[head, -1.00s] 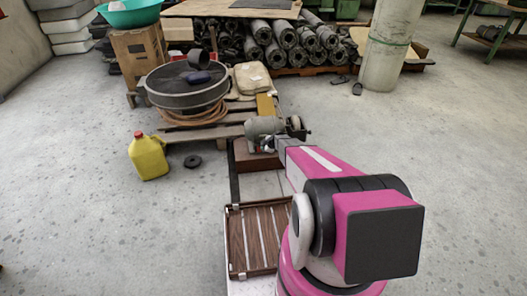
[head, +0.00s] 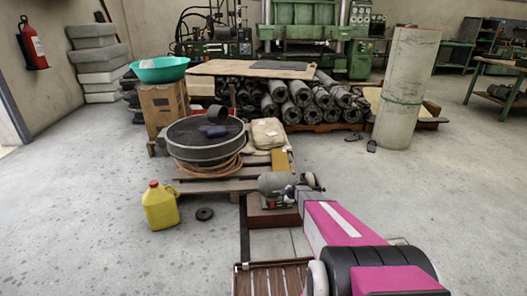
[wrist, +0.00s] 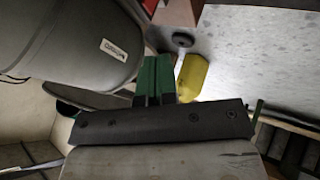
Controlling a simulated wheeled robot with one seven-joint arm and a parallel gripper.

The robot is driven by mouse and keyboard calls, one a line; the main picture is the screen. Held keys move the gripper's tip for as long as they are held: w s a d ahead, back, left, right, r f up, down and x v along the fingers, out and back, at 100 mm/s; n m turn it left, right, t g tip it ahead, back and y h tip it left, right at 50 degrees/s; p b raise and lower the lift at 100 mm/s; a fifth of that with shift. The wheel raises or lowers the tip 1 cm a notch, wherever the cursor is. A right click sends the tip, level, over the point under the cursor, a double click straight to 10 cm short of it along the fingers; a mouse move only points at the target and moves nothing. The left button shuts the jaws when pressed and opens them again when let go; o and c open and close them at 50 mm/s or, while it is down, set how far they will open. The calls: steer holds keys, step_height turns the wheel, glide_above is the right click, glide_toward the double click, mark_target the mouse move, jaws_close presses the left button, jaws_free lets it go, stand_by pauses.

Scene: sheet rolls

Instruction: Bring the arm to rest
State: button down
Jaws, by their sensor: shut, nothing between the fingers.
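My arm's magenta link (head: 335,222) reaches forward in the head view. I cannot make out my gripper at its end there. In the wrist view my gripper (wrist: 154,66) shows as two green fingers close together beyond a dark bar. It is shut, with nothing visible between the fingers. A large grey body with a white label (wrist: 60,40) fills the upper left of the wrist view, close to the fingers; I cannot tell whether they touch. It looks like the bench grinder (head: 276,185), which stands on a reddish-brown block (head: 272,217) just beyond the arm in the head view.
A round drum (head: 205,146) and a box (head: 163,108) stand behind. Sheet rolls (head: 300,94) and a tall cylinder (head: 406,90) are further back. The right floor is clear.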

steer(key=s+a+r+m+g+h, duration=0.1)
steer(key=s+r+m+g, duration=0.1)
steer(key=s+r+m, duration=0.3)
steer(key=s+a+r+m+g+h, duration=0.1)
steer(key=s+r+m, duration=0.5)
steer(key=s+r, duration=0.6)
steer(key=s+r+m+g+h, duration=0.3)
steer(key=s+r+m, duration=0.2)
steer(key=s, duration=1.2)
step_height(320, 180, up, 4)
steer(key=shift+s+a+f, duration=0.25)
steer(key=shift+s+a, duration=0.1)
steer(key=shift+a, duration=0.05)
